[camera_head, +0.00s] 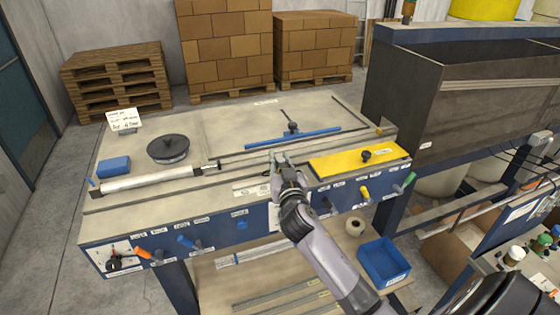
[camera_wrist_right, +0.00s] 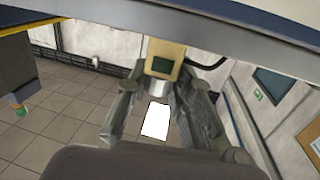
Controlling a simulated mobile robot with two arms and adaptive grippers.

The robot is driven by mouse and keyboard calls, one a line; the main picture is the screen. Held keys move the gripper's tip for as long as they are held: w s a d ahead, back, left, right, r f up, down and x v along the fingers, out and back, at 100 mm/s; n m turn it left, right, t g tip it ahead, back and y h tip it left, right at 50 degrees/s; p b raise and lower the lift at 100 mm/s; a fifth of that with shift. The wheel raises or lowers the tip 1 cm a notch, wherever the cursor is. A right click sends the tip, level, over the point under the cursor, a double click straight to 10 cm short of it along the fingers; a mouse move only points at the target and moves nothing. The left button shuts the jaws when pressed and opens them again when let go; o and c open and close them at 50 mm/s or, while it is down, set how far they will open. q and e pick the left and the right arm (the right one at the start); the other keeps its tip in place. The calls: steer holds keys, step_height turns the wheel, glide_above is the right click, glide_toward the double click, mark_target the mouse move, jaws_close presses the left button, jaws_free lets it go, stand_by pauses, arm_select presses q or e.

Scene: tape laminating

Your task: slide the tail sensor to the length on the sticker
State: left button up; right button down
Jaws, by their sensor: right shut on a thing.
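My right gripper (camera_head: 281,160) reaches over the front edge of the bench to the rail in its middle. In the right wrist view its two fingers (camera_wrist_right: 162,80) are closed around a small tan block with a dark green face, which I take to be the tail sensor (camera_wrist_right: 163,50). In the head view the gripper mostly hides this block. A white card with handwriting (camera_head: 124,119) stands at the bench's back left; its text is too small to read. Pale label strips (camera_head: 252,190) lie left of the gripper. My left gripper is not in view.
The bench (camera_head: 225,125) carries a black round knob-topped disc (camera_head: 169,149), a blue block (camera_head: 114,167), a white roller (camera_head: 150,179), a blue bar (camera_head: 305,138) and a yellow plate (camera_head: 350,161). Coloured handles (camera_head: 365,194) stick out of the front. A dark trough (camera_head: 470,100) stands right.

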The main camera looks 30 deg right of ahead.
stand_by(0.4)
steer(key=shift+a+f+b, duration=0.1)
steer(key=shift+a+b, duration=0.2)
steer(key=shift+b, duration=0.15)
steer(key=shift+w+a, duration=0.1)
steer(key=shift+a, duration=0.05)
steer(key=c, duration=1.4)
jaws_free()
steer(key=shift+c, duration=0.2)
steer(key=v, duration=1.2)
